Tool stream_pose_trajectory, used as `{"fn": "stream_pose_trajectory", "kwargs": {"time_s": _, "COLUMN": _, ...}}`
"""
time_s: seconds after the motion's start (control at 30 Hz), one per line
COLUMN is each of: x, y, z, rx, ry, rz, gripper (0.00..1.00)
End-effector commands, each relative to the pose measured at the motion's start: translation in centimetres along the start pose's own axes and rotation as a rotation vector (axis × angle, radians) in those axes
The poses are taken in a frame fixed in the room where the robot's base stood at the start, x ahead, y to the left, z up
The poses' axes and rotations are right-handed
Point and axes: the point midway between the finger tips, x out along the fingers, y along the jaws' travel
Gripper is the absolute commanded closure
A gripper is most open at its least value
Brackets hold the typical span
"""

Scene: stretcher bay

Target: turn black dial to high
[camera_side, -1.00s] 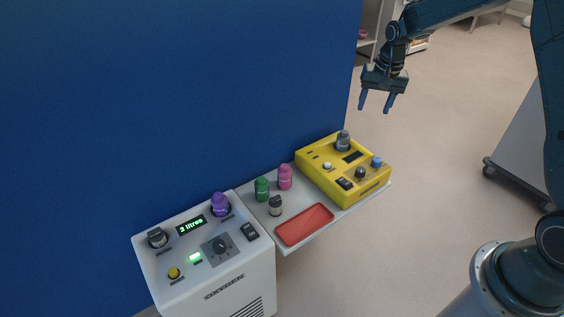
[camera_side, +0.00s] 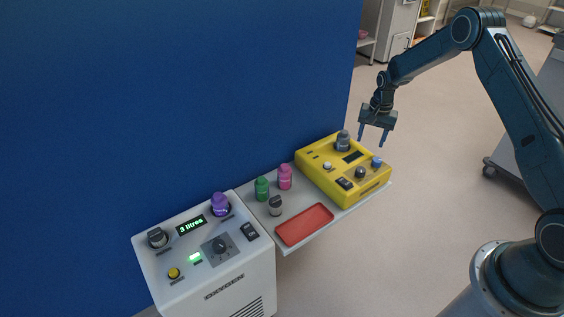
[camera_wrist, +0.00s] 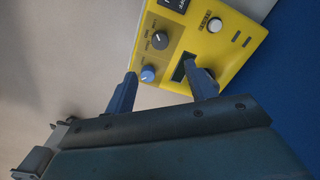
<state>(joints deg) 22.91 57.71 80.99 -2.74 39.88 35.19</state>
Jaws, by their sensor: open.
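A black dial (camera_side: 360,172) sits on the yellow unit (camera_side: 376,189), near its front right; its label text is too small to read in the side view. The same black dial (camera_wrist: 159,40) shows in the wrist view, with a pale pointer line and small labels beside it. Another dark dial (camera_side: 220,246) is on the white oxygen unit (camera_side: 168,263). My gripper (camera_side: 371,140) is open and empty, pointing down above the yellow unit's back right side. In the wrist view my gripper's (camera_wrist: 160,70) fingers are apart, near the blue knob and display, not touching the dial.
A blue knob (camera_wrist: 148,74) is close to the black dial. A tall grey knob (camera_side: 343,141) and a white button (camera_side: 327,166) are also on the yellow unit. A red tray (camera_side: 304,225) and several small bottles stand left. A blue wall (camera_side: 200,90) rises behind.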

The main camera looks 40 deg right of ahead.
Motion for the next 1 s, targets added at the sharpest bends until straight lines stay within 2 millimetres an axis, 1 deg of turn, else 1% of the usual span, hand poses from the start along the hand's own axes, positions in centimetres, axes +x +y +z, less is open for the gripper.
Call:
{"fn": "stream_pose_trajectory", "kwargs": {"time_s": 0.17, "x": 0.9, "y": 0.0, "z": 0.0, "rx": -0.001, "ry": -0.001, "rz": 0.0, "gripper": 0.45}}
{"fn": "stream_pose_trajectory", "kwargs": {"time_s": 0.27, "x": 1.8, "y": 0.0, "z": 0.1, "rx": -0.001, "ry": -0.003, "rz": 0.002, "gripper": 0.45}}
{"fn": "stream_pose_trajectory", "kwargs": {"time_s": 0.47, "x": 4.4, "y": 0.0, "z": 0.1, "rx": -0.001, "ry": -0.003, "rz": 0.001, "gripper": 0.45}}
{"fn": "stream_pose_trajectory", "kwargs": {"time_s": 0.8, "x": 9.3, "y": 0.0, "z": 0.1, "rx": 0.0, "ry": -0.002, "rz": 0.001, "gripper": 0.45}}
{"fn": "stream_pose_trajectory", "kwargs": {"time_s": 1.0, "x": 11.7, "y": 0.0, "z": 0.1, "rx": 0.0, "ry": -0.002, "rz": 0.0, "gripper": 0.45}}
